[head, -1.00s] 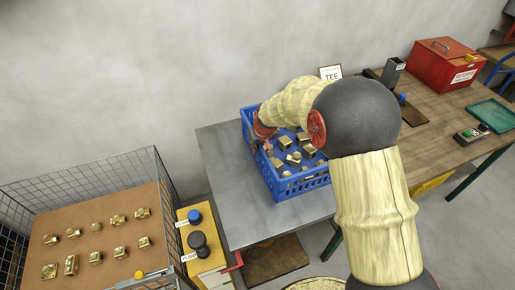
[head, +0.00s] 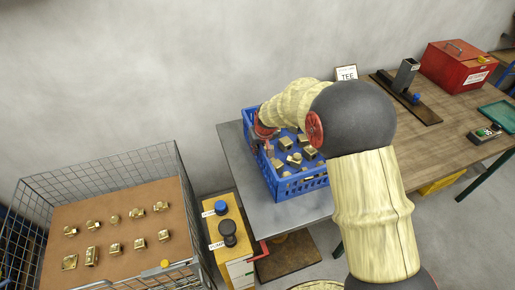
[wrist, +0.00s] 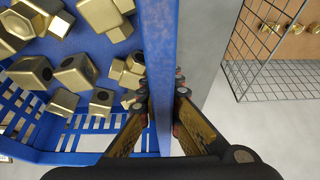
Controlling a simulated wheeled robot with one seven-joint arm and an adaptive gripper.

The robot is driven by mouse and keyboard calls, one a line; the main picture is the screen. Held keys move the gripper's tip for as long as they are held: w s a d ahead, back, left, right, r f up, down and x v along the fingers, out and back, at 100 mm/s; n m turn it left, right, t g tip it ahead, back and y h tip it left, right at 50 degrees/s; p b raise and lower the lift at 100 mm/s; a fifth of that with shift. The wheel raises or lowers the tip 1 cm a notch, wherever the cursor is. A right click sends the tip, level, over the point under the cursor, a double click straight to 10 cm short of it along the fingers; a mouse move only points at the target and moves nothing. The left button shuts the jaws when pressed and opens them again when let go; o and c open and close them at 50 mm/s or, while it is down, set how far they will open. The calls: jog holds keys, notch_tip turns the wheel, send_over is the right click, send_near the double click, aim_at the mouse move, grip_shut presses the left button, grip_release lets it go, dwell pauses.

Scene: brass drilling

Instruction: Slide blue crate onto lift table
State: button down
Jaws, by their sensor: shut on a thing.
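The blue crate (head: 301,187) stands upright on a grey metal-topped table (head: 240,158), apparently the lift table, and holds several brass fittings. My gripper (head: 264,133) is at the crate's left wall, partly hidden by my arm. In the wrist view, my gripper (wrist: 160,92) is shut on the blue crate's wall (wrist: 158,35), one finger on each side of it. Fittings lie inside the crate, to the left of that wall. My arm hides the crate's far right part and the join between the grey table and the bench.
A wooden bench (head: 455,125) at right carries a red box (head: 455,67), a dark fixture (head: 407,75) and a green tray (head: 497,113). A mesh cage (head: 185,190) with brass parts on a brown board stands at left. A yellow control box (head: 222,248) stands between. The grey top's left end is clear.

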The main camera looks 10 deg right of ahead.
jog(key=shift+s+a+f, duration=0.15)
jog(key=shift+s+f, duration=0.2)
jog(key=shift+f, duration=0.15)
jog(key=c, duration=2.1)
grip_release()
jog(key=shift+w+a+r, duration=0.1)
jog(key=shift+w+r, duration=0.05)
jog(key=shift+w, duration=0.05)
jog(key=shift+o, duration=0.9)
jog(key=shift+r, duration=0.1)
jog(key=shift+w, duration=0.1)
jog(key=shift+r, duration=0.1)
jog(key=shift+r, duration=0.25)
jog(key=v, duration=1.1)
jog(key=shift+r, duration=0.2)
